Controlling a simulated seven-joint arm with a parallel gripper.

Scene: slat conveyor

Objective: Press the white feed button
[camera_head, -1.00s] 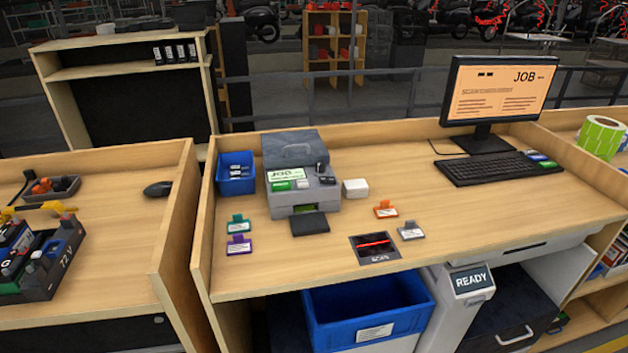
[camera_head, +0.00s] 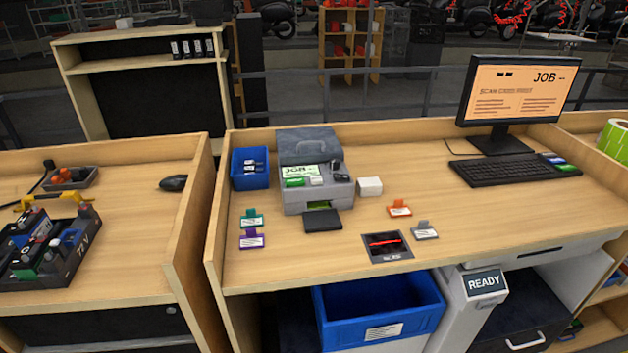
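A grey label printer (camera_head: 303,200) stands on the wooden desk, left of its middle, with its lid closed. Its small sloped front panel has a green button (camera_head: 295,183) and, right of it, a small white button (camera_head: 316,180). A dark knob-like part (camera_head: 341,177) sits further right. The printer's display (camera_head: 303,171) above the buttons reads JOB. A bit of green shows in the front slot above a black tray (camera_head: 322,221). My gripper is not in view, and nothing touches the printer's buttons.
A blue bin (camera_head: 249,182) stands left of the printer and a white block (camera_head: 370,186) right of it. Several coloured tags and a scanner plate (camera_head: 387,246) lie in front. The monitor (camera_head: 517,91) and keyboard (camera_head: 514,169) are at the right. The desk between is clear.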

